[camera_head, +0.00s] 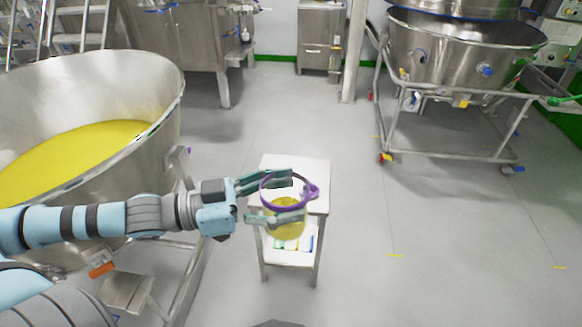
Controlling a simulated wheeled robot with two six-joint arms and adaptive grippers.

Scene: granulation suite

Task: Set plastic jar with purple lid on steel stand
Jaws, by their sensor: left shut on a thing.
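The plastic jar (287,231) is clear, with yellow contents and a purple ring-shaped lid or rim around its top. My left gripper (290,198) is shut on the jar, one finger on its far side and one across its near side. The jar appears upright. The small steel stand (318,193) is behind and below the jar in the picture, with a light square top and a lower shelf. The jar covers part of its top and front edge; I cannot tell whether they touch. My right gripper is not in view.
A large steel bowl (150,85) with yellow material stands at left, close to my left arm. Some small items lie on the stand's lower shelf. A wheeled steel vessel (440,60) stands at back right. The floor right of the stand is clear.

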